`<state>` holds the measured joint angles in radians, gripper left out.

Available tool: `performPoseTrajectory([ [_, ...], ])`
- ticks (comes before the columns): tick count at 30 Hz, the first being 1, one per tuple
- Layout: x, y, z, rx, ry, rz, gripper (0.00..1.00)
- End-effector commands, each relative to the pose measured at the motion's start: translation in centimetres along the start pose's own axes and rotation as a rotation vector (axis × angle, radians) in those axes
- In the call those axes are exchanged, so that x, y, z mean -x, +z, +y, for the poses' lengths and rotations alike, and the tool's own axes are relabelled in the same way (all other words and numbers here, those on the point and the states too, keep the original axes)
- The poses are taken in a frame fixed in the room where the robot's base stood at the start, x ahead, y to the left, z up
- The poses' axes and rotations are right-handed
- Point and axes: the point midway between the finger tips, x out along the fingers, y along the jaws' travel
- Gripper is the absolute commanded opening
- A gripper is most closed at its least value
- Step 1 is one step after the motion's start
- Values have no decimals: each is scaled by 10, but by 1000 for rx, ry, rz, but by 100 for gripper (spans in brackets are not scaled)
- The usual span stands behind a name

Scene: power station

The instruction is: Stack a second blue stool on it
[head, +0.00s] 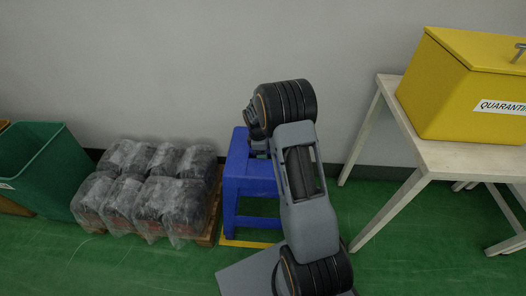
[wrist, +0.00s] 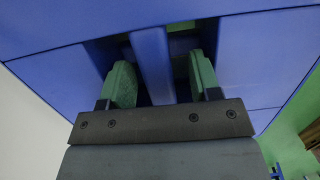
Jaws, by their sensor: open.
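A blue stool (head: 250,185) stands on the green floor against the wall, partly hidden behind my arm in the head view. I cannot tell there whether it is one stool or two nested. In the wrist view a blue stool top (wrist: 55,70) fills most of the picture, with two dark slots and a blue bar (wrist: 152,65) between them. My gripper (wrist: 162,82) is open, its two green fingers at the slots, one on each side of the bar. A gap shows between each finger and the bar. The fingertips are mostly hidden from the head view.
Plastic-wrapped bundles (head: 140,190) on a wooden pallet stand close left of the stool, with a green bin (head: 45,165) farther left. At right a white table (head: 440,158) holds a yellow quarantine box (head: 440,95). A yellow floor line (head: 245,243) runs by the stool. The wall is close behind.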

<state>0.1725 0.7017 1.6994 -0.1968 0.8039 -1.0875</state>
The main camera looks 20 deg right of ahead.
Motion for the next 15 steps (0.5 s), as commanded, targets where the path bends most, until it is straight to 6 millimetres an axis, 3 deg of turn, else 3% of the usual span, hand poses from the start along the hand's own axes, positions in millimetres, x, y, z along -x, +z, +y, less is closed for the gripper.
performPoseTrajectory([
  [15,97,0,1,0,6,3,57],
])
